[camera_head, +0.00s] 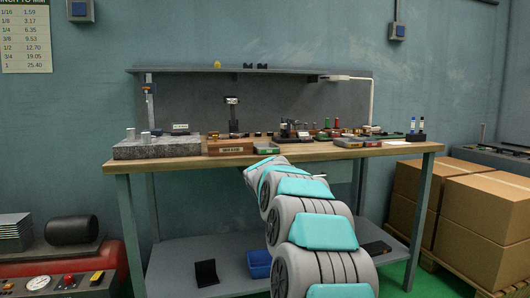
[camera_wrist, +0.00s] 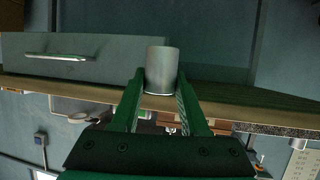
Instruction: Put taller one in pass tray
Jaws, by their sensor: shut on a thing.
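My gripper (camera_wrist: 160,90) is shut on a plain silver-grey metal cylinder (camera_wrist: 162,66), with one green finger on each side of it in the wrist view. In the head view my arm hides the gripper and the held cylinder.
The granite block (camera_head: 170,149) and a brown labelled box (camera_head: 230,147) stand on the wooden bench (camera_head: 190,162). Several small tools and parts crowd the bench's back and right. A grey drawer front (camera_wrist: 110,58) and the bench edge are close in the wrist view.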

